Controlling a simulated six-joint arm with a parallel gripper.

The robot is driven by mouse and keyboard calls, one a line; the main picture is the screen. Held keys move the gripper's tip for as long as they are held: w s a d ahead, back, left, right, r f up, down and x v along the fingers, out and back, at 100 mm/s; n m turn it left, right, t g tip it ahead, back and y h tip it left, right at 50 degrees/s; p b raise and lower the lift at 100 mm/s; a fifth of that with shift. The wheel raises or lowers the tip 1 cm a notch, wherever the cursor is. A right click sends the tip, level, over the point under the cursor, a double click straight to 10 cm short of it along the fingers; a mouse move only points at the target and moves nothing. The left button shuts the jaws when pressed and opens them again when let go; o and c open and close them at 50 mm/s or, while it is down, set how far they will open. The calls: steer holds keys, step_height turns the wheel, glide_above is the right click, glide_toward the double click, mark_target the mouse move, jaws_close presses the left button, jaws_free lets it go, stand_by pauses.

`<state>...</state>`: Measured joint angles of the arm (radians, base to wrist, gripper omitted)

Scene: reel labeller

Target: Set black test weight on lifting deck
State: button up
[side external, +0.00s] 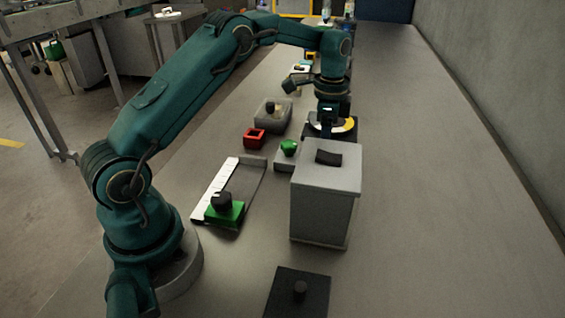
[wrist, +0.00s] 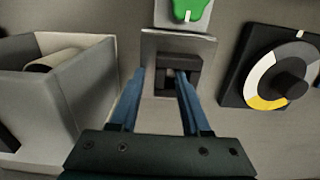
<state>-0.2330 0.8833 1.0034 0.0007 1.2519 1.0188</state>
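My gripper (side external: 327,112) hangs between the large grey box and the round dial; its fingertips are hidden in the side view. In the wrist view my gripper (wrist: 160,74) is open, its blue fingers apart and nothing held. A dark square block (wrist: 181,62) on a small grey base lies just beyond the fingertips, the right finger overlapping it. Whether this block is the test weight I cannot tell. Another black block (side external: 222,198) sits on a green block (side external: 225,215) beside a white scale strip. Which piece is the lifting deck is not clear.
The large grey box (side external: 322,205) stands tall near my gripper, also at left in the wrist view (wrist: 85,90). A dial (wrist: 290,83), green knob (side external: 289,147), red square holder (side external: 254,137) and black plate (side external: 285,300) are around. The table's right side is clear.

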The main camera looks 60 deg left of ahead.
steer(key=shift+r, duration=0.1)
step_height(320, 180, up, 6)
steer(key=shift+r, duration=0.15)
steer(key=shift+s+d+r, duration=0.15)
steer(key=shift+r, duration=0.85)
steer(key=s+d+r+n+t, duration=0.1)
steer(key=s+r, duration=0.1)
steer(key=s+d+r+n+t, duration=0.1)
steer(key=s+d+r, duration=0.1)
steer(key=s+r, duration=0.1)
steer(key=s+d+r+n, duration=0.2)
steer(key=s, duration=0.1)
steer(key=shift+s+r+t, duration=0.2)
steer(key=shift+t, duration=0.2)
steer(key=s+d+f+n+t, duration=0.1)
steer(key=s+d+f+n, duration=0.1)
steer(key=s, duration=0.4)
steer(key=s+d+f+n+t, duration=0.1)
steer(key=s+f+n, duration=0.2)
steer(key=s, duration=0.4)
steer(key=shift+s+d+t, duration=0.3)
steer(key=shift+d+t, duration=0.05)
steer(key=shift+t, duration=0.05)
